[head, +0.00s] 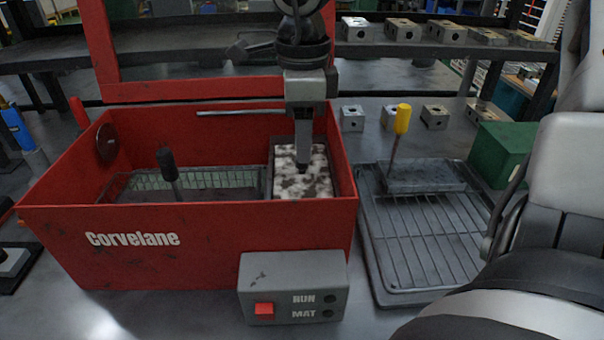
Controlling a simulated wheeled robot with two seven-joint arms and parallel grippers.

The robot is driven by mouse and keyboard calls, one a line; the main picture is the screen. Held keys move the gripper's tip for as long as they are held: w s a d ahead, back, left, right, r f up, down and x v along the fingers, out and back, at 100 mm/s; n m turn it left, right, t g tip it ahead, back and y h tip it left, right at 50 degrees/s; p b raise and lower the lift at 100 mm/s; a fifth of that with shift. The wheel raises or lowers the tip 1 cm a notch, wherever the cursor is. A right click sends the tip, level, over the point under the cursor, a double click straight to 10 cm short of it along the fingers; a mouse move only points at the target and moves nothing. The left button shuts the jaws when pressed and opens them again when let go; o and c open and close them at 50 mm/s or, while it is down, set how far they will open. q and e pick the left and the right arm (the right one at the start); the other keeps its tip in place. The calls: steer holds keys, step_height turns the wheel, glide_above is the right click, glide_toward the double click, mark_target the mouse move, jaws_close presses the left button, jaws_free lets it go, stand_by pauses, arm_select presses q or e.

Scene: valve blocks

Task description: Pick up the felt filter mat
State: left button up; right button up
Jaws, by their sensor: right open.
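The felt filter mat (316,184), white with dark grey stains, appears to be the block-like piece in the right compartment of the red Corvelane tank (210,243). My right gripper (303,164) points straight down over it, and its fingertips overlap the mat's upper middle in the picture. The jaws are open but seen nearly edge-on, so I cannot tell whether they touch the mat. The mat's lower part is hidden by the tank's front wall. My left gripper is not in view.
A black-handled tool (168,165) stands in the tank's left part. A control box (292,287) with a red switch sits in front. At right are a wire drain tray (425,250), a yellow-handled tool (402,120) and a green box (505,150). Metal valve blocks (435,117) stand behind.

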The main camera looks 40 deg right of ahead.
mark_target(302, 168)
step_height(302, 168, down, 4)
steer(key=shift+r, duration=0.1)
jaws_close()
